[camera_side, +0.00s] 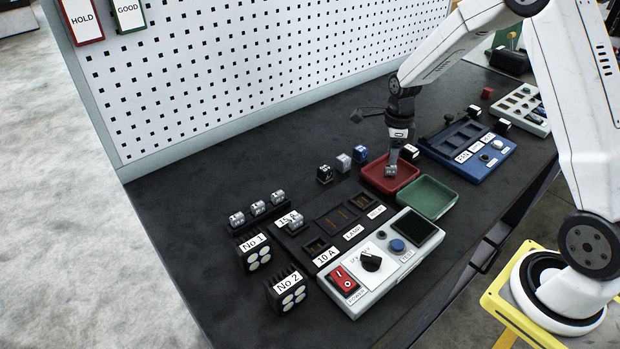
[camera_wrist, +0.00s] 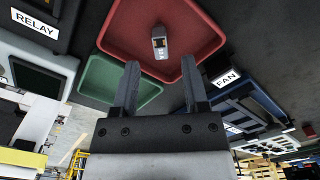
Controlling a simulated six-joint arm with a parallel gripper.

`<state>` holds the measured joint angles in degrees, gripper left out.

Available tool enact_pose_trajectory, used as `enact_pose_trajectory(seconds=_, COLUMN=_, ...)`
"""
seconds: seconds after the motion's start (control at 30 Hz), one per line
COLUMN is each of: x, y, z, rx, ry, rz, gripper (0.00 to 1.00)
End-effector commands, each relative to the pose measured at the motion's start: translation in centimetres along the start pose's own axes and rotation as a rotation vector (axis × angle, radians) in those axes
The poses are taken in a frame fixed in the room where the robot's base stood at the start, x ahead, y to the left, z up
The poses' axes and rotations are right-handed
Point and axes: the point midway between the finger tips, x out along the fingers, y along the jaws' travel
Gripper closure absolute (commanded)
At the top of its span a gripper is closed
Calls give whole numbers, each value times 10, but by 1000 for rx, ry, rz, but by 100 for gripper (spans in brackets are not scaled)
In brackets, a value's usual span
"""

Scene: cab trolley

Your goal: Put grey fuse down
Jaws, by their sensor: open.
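The grey fuse (camera_side: 390,172) is at the red tray (camera_side: 405,181), below my gripper (camera_side: 393,161). In the wrist view the fuse (camera_wrist: 160,43) shows against the floor of the red tray (camera_wrist: 118,38), beyond the fingertips. My gripper (camera_wrist: 160,66) is open, its two fingers apart with a clear gap on either side of the fuse. I cannot tell how far the fingertips are from the fuse.
A green tray (camera_side: 428,197) adjoins the red one in front. A blue panel (camera_side: 468,150) stands to the right. A tester panel (camera_side: 385,262) with switches and sockets is in front. Black, grey and blue relays (camera_side: 343,162) stand to the left.

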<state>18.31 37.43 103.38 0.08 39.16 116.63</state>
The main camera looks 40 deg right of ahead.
Motion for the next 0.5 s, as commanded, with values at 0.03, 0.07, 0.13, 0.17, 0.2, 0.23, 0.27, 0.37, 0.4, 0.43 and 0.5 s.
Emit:
enact_pose_trajectory(seconds=0.03, x=-10, y=0, z=0, rx=0, ry=-2, rz=-4, gripper=43)
enact_pose_trajectory(seconds=0.07, x=-14, y=0, z=0, rx=0, ry=-1, rz=-3, gripper=43)
enact_pose_trajectory(seconds=0.13, x=-26, y=0, z=0, rx=0, ry=-2, rz=-3, gripper=43)
enact_pose_trajectory(seconds=0.17, x=-31, y=0, z=0, rx=0, ry=-2, rz=-3, gripper=43)
enact_pose_trajectory(seconds=0.2, x=-38, y=-1, z=0, rx=0, ry=-2, rz=-4, gripper=43)
enact_pose_trajectory(seconds=0.23, x=-42, y=0, z=0, rx=0, ry=-1, rz=-3, gripper=43)
enact_pose_trajectory(seconds=0.27, x=-46, y=-1, z=0, rx=0, ry=-2, rz=-3, gripper=43)
enact_pose_trajectory(seconds=0.37, x=-59, y=0, z=0, rx=0, ry=-1, rz=-3, gripper=43)
enact_pose_trajectory(seconds=0.4, x=-63, y=0, z=0, rx=0, ry=-1, rz=-2, gripper=43)
enact_pose_trajectory(seconds=0.43, x=-66, y=0, z=0, rx=0, ry=-1, rz=-2, gripper=43)
enact_pose_trajectory(seconds=0.5, x=-71, y=0, z=0, rx=0, ry=-1, rz=-2, gripper=43)
